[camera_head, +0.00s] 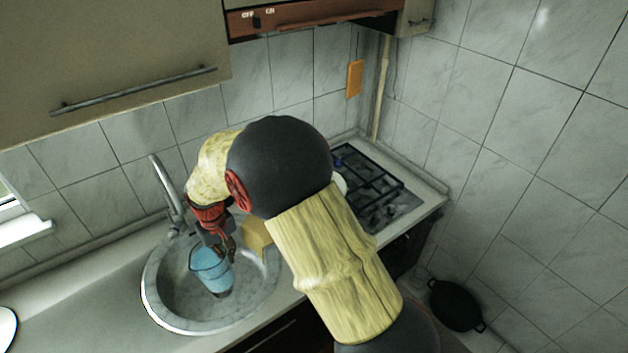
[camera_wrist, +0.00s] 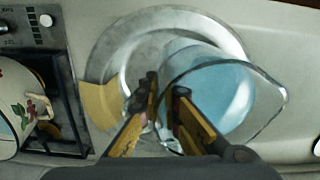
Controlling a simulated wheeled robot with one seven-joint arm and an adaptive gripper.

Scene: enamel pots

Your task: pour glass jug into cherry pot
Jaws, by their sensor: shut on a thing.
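The glass jug (camera_head: 213,276) looks light blue and is over the round sink. In the wrist view the jug (camera_wrist: 225,95) shows a clear rim and a pale blue body. My gripper (camera_head: 224,243) is shut on the jug at its near side; the exact grip spot is partly hidden. In the wrist view my gripper's fingers (camera_wrist: 167,90) overlap the jug's left edge. A white pot with red and green decoration, likely the cherry pot (camera_wrist: 14,100), stands by the stove at the left edge of the wrist view. In the head view my arm hides most of it.
The round metal sink (camera_head: 152,297) lies below the jug, with a faucet (camera_head: 166,184) behind it. The gas stove (camera_head: 372,185) is right of the sink. A black pan (camera_head: 455,305) is at lower right.

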